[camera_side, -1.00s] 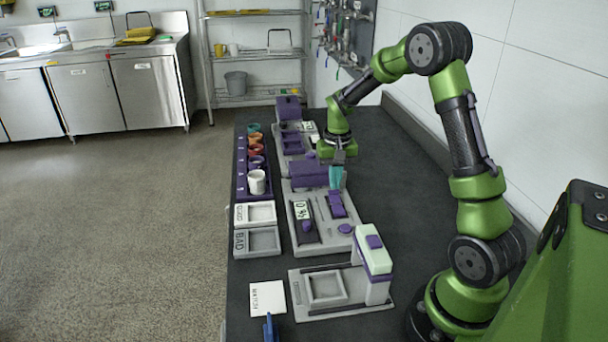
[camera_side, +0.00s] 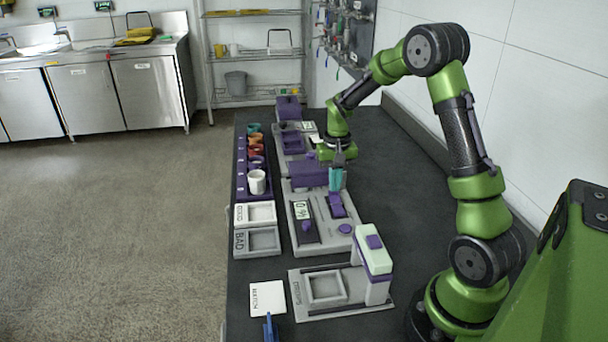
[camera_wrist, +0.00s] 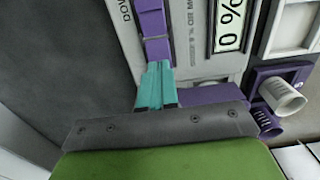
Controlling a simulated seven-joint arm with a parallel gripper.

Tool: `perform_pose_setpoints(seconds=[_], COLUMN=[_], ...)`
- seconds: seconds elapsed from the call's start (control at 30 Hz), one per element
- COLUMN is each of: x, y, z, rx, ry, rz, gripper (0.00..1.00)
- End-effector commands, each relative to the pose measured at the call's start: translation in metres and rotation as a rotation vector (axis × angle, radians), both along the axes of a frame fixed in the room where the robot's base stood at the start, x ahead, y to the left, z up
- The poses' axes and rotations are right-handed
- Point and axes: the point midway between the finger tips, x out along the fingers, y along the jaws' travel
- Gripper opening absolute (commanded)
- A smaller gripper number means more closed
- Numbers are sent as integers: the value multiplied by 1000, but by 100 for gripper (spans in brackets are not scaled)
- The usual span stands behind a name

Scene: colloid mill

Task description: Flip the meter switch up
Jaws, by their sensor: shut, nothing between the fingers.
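The meter (camera_side: 318,235) is a grey panel on the dark bench, with a white display (camera_side: 301,210). Its switch (camera_side: 337,206) is a purple raised strip right of the display; in the wrist view the strip (camera_wrist: 153,25) runs up from my fingertips, and part of a label reading "DOW" shows beside it. My gripper (camera_side: 336,182) has teal fingers, shut with nothing between them, pointing down at the far end of the switch. In the wrist view the fingertips (camera_wrist: 157,75) overlap the strip's near end. I cannot tell whether they touch it.
A purple block (camera_side: 308,173) stands just behind the meter. A purple rack with cups and a white mug (camera_side: 257,182) is on the left, above two trays (camera_side: 255,240). A grey machine with a pale arch (camera_side: 372,255) stands in front. The bench right of the meter is clear.

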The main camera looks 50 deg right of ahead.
Motion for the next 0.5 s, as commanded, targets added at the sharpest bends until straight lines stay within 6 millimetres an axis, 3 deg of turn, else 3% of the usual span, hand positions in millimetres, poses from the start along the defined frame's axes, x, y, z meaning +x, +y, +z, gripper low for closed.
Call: perform_pose_setpoints(seconds=[0.5], x=[0], y=[0], z=[-8], rx=[1], ry=[1], rz=[-1], gripper=[0])
